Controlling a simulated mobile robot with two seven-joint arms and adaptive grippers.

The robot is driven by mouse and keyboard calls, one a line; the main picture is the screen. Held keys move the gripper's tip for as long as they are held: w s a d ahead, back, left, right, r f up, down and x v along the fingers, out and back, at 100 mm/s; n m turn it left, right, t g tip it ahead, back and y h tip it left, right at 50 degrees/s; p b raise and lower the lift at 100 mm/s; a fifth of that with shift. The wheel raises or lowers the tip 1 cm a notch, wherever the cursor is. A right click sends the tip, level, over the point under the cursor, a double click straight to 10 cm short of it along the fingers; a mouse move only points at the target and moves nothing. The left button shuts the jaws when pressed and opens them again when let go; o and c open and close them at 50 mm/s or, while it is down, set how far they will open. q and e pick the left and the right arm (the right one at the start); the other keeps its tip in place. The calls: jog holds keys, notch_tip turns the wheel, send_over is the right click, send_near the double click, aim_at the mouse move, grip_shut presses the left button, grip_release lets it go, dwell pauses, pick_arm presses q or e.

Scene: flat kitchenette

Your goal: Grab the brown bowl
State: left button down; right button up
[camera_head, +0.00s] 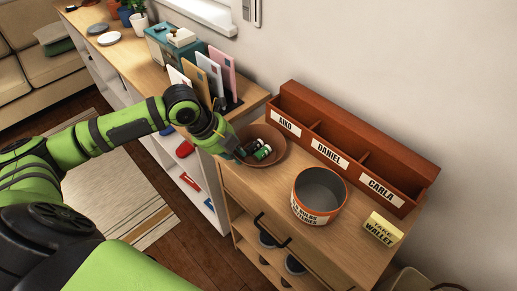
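The brown bowl (279,154) is a shallow round dish on the wooden cabinet top, left of the orange-rimmed container. Small green and white cylinders (263,152), which look like batteries, lie in it. My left gripper (239,153) reaches in from the left and is at the bowl's left rim. The arm's end covers that part of the rim, and the fingers are small and dark there. I cannot tell whether they touch the rim or are closed on it. My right gripper is not in view.
A grey container with an orange rim (320,184) stands right of the bowl. Behind is a brown sorter (352,148) labelled Aiko, Daniel and Carla. A yellow note block (382,229) stands at right. Upright envelopes (222,70) stand left of the bowl, near my arm.

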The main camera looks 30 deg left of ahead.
pick_arm(q)
jog(key=shift+r, duration=0.1)
dwell(0.3)
jog(key=shift+w+r, duration=0.15)
jog(key=shift+r, duration=0.55)
notch_tip(320, 180, up, 3)
jog(key=shift+f, duration=0.15)
jog(key=s+d+r, duration=0.2)
jog(key=d+r, duration=0.5)
jog(key=d, duration=0.4)
jog(key=shift+s+d+b, duration=0.2)
jog(key=shift+s+b, duration=0.2)
